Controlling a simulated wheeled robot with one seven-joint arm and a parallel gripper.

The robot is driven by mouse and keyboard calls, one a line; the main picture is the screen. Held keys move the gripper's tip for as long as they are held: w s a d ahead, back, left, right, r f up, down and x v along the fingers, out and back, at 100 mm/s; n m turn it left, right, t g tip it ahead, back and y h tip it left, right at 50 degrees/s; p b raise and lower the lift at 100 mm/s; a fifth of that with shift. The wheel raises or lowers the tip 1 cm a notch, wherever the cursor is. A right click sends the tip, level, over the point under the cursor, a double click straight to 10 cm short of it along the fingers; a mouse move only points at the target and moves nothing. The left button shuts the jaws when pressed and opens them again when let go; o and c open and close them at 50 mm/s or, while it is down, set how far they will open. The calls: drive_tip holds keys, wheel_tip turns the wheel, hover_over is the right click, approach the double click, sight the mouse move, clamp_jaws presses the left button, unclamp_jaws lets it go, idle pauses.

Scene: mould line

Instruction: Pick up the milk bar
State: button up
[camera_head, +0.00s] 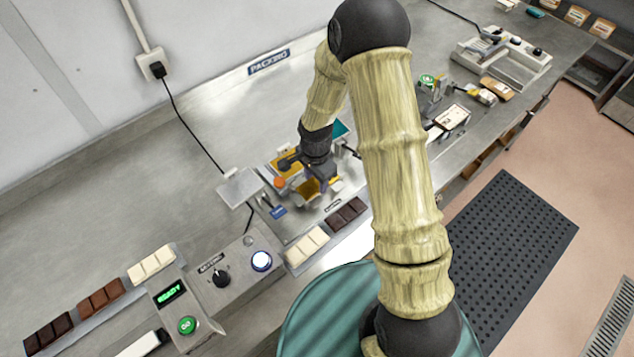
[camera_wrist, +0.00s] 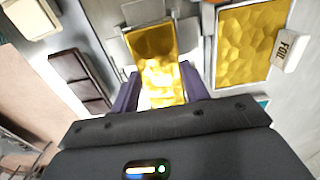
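A medium-brown bar (camera_head: 100,298), the milk bar by its colour, lies at the lower left in the head view, between a darker bar (camera_head: 48,334) and a cream bar (camera_head: 151,264). My gripper (camera_head: 319,186) is far to its right, low over the bench station. No medium-brown bar shows in the wrist view.
Another cream bar (camera_head: 306,246) and dark bar (camera_head: 345,214) lie at the station's front edge. A control box with a white button (camera_head: 261,261) and a READY box (camera_head: 178,305) stand between station and milk bar. Gold foil (camera_wrist: 250,45) lies beside a FOIL label.

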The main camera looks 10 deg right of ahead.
sight(317, 183)
drive_tip(key=c, duration=0.3)
drive_tip(key=shift+d, duration=0.15)
drive_tip(key=shift+c, duration=1.1)
wheel_tip(317, 183, up, 10)
drive_tip(key=b, duration=0.2)
